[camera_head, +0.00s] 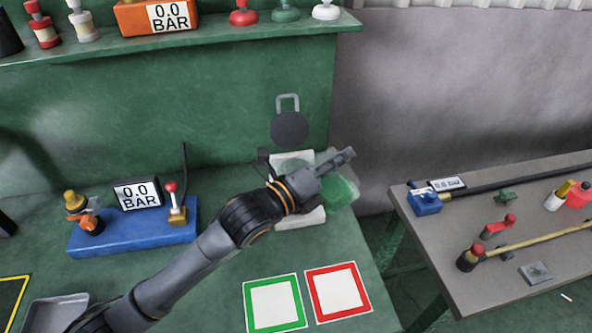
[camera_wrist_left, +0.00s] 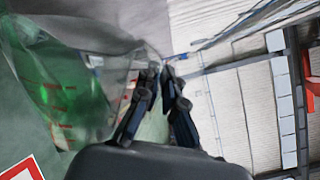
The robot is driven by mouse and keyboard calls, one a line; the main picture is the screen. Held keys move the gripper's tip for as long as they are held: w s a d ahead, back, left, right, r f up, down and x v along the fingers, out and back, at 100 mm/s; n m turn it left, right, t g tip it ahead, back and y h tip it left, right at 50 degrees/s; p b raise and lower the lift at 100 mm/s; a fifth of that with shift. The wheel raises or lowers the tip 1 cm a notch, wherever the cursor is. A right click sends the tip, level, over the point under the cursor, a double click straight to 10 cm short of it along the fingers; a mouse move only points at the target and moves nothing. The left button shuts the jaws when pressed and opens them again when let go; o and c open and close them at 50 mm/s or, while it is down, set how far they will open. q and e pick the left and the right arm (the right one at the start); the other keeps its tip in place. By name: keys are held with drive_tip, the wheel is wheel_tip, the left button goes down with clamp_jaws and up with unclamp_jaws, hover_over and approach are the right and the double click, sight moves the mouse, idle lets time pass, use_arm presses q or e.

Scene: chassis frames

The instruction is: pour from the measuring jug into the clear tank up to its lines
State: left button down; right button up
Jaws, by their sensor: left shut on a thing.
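My left gripper (camera_head: 342,160) reaches over the right end of the green bench and also shows in the left wrist view (camera_wrist_left: 161,78). It is shut on the measuring jug. The jug (camera_head: 342,192) is clear with green liquid in it, partly behind the gripper. In the left wrist view the clear jug (camera_wrist_left: 62,95) fills the left side, with green liquid and red marks, and looks tilted. I cannot clearly make out the clear tank; a pale block (camera_head: 300,218) is partly hidden under my gripper. My right gripper is not in view.
A green-framed square (camera_head: 275,303) and a red-framed square (camera_head: 338,292) lie at the bench front. A blue base with a gauge (camera_head: 137,193) stands left. A metal tray (camera_head: 55,312) is front left. A grey table (camera_head: 480,265) with tools stands right, across a gap.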

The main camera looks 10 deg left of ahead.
sight(352, 179)
use_arm(q)
drive_tip(key=shift+w+a+n, duration=0.35)
drive_tip(key=shift+a+n, duration=0.05)
drive_tip(key=shift+n, duration=0.2)
idle(0.8)
drive_tip(key=s+d+m, duration=0.1)
drive_tip(key=d+f+m, duration=0.1)
drive_tip(key=m, duration=0.1)
drive_tip(key=shift+s+f+b, duration=0.15)
drive_tip(key=shift+s+b, duration=0.2)
drive_tip(key=shift+s, duration=0.05)
drive_tip(key=shift+s+d+f+m+b, duration=0.2)
drive_tip(key=shift+d+f+m, duration=0.05)
drive_tip(key=shift+f+m, duration=0.25)
drive_tip(key=shift+s+d+f+m+b, duration=0.2)
drive_tip(key=shift+f+m, duration=0.2)
drive_tip(key=shift+f, duration=0.05)
drive_tip(key=shift+s+d+f, duration=0.1)
drive_tip(key=shift+s+f, duration=0.05)
drive_tip(key=shift+f, duration=0.1)
idle(0.8)
